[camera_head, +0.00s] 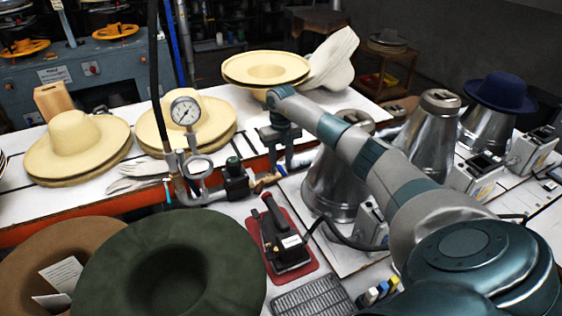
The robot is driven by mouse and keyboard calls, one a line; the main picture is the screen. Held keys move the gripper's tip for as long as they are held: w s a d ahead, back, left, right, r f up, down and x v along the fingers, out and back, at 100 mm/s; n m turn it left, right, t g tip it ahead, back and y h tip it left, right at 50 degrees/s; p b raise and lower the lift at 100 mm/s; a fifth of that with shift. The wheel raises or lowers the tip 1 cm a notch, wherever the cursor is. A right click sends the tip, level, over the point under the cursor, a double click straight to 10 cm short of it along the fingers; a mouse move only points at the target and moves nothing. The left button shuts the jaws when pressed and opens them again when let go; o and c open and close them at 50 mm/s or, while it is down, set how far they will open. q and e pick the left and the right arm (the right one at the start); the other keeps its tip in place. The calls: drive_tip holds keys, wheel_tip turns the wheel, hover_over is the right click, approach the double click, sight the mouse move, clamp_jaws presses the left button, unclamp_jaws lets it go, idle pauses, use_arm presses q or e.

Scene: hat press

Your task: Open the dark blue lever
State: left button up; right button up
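My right arm reaches in from the lower right, over the metal cones. Its gripper (281,150) points down beside the pipework, close to the right end of the pipe fittings. The finger gap is too small and dark to tell open from shut. A small dark blue piece (282,170), perhaps the lever, shows at the right end of a tan fitting (267,181), just below the gripper. I cannot tell whether they touch. The fitting joins a black valve body (237,178) on the grey pipes. My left gripper is not in view.
A pressure gauge (185,111) stands on the pipes, with a black hose and a blue strip (172,42) above. Straw hats (76,140) lie on the white table behind. A black iron (284,240) on a red pad and a green hat (165,270) are in front.

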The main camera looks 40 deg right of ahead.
clamp_jaws()
drive_tip(key=shift+a, duration=0.1)
idle(0.4)
drive_tip(key=w+a+m+b, duration=0.1)
drive_tip(key=w+a+m, duration=0.2)
drive_tip(key=m, duration=1.5)
drive_tip(key=shift+w+a, duration=0.3)
drive_tip(key=shift+w, duration=1.95)
